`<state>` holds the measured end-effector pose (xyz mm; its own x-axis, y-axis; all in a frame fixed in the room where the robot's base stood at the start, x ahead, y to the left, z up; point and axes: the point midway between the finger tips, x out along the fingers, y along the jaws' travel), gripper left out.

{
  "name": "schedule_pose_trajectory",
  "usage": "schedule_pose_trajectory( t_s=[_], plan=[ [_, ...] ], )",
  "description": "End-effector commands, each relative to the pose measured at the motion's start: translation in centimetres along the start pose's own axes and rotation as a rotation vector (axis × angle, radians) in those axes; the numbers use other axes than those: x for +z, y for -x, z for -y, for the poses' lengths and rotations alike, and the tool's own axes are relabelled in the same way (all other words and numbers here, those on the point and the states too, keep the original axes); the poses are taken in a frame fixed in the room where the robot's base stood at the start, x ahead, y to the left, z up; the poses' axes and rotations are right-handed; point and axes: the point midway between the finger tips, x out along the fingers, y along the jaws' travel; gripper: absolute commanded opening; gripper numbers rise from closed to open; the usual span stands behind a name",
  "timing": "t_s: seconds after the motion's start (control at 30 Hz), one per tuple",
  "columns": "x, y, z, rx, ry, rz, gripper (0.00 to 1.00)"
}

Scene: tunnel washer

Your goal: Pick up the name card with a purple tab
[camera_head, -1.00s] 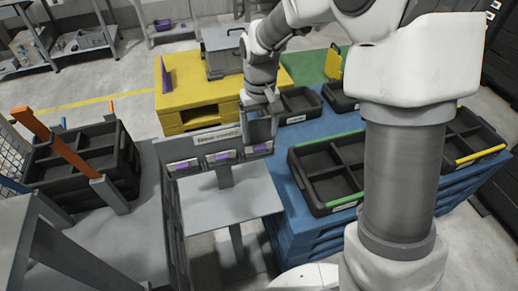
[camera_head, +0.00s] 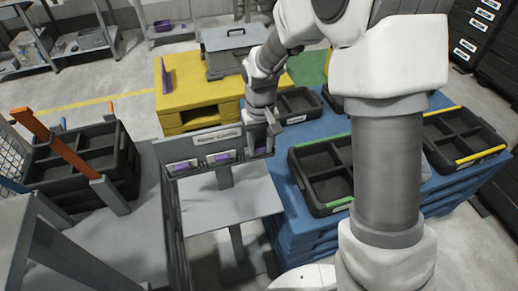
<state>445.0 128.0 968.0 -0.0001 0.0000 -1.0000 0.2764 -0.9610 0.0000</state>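A grey rack with a "Name Cards" sign (camera_head: 216,137) holds cards with purple faces or tabs in a row. The left card (camera_head: 183,167) and the middle card (camera_head: 222,157) show clearly, both upright in their slots. A third slot at the right end (camera_head: 261,149) is partly visible, and its content is too small to tell. My gripper (camera_head: 272,123) is just above and behind the right end of the rack, apart from the two clear cards. Its fingers are small and seen nearly edge-on, so its opening cannot be told.
A grey shelf plate (camera_head: 230,207) lies in front of the rack. A blue pallet (camera_head: 300,235) with black divided trays (camera_head: 325,205) stands to the right. A yellow pallet (camera_head: 185,100) carries a grey case (camera_head: 232,52) behind. A black crate (camera_head: 85,185) stands left.

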Motion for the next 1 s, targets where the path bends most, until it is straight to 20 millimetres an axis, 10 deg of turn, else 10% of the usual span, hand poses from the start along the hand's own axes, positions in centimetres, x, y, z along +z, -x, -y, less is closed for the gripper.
schedule_pose_trajectory(
  t_s=[0.17, 0.63, 1.0],
  plan=[
    [0.0, 0.0, 0.0, 0.0, 0.0, 0.0, 0.0],
    [-0.1, 1.1, 0.0, 0.0, 0.0, -0.003, 0.0],
    [-0.1, 7.3, 0.0, 0.0, 0.0, -0.005, 0.0]
  ],
)
